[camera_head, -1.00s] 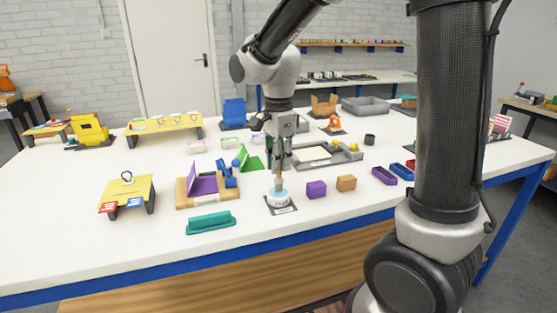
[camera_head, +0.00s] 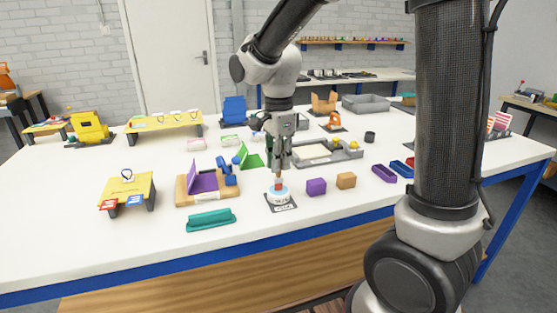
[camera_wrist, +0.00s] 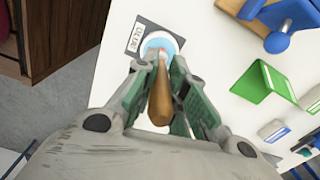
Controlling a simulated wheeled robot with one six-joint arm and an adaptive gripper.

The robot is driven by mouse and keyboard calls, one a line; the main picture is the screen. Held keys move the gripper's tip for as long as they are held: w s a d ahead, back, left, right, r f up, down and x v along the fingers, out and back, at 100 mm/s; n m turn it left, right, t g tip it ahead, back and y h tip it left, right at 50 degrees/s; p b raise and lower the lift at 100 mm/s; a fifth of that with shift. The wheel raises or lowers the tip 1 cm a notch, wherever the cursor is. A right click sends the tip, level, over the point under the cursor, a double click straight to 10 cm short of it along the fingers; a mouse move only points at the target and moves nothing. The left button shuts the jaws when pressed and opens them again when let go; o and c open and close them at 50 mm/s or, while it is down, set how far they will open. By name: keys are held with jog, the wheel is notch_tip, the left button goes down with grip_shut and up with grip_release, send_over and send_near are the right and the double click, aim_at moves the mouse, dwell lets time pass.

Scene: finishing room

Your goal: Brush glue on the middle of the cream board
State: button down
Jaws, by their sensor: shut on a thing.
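My gripper (camera_head: 279,167) points down and is shut on the wooden handle of a brush (camera_wrist: 160,92). The brush stands over the round white and blue glue pot (camera_head: 279,195), with its lower end at the pot's mouth. How deep the bristles sit is hidden. The pot stands on a dark mat with a GLUE label, which also shows in the wrist view (camera_wrist: 142,46). The cream board (camera_head: 309,152) lies flat in a grey tray (camera_head: 344,155) behind the pot, partly hidden by my gripper.
A purple block (camera_head: 316,187) and an orange-brown block (camera_head: 346,181) stand right of the pot. A wooden base (camera_head: 207,198) with purple and blue parts is at left, a teal piece (camera_head: 211,220) in front.

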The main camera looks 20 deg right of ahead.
dwell(0.3)
jog(key=shift+r, duration=3.5)
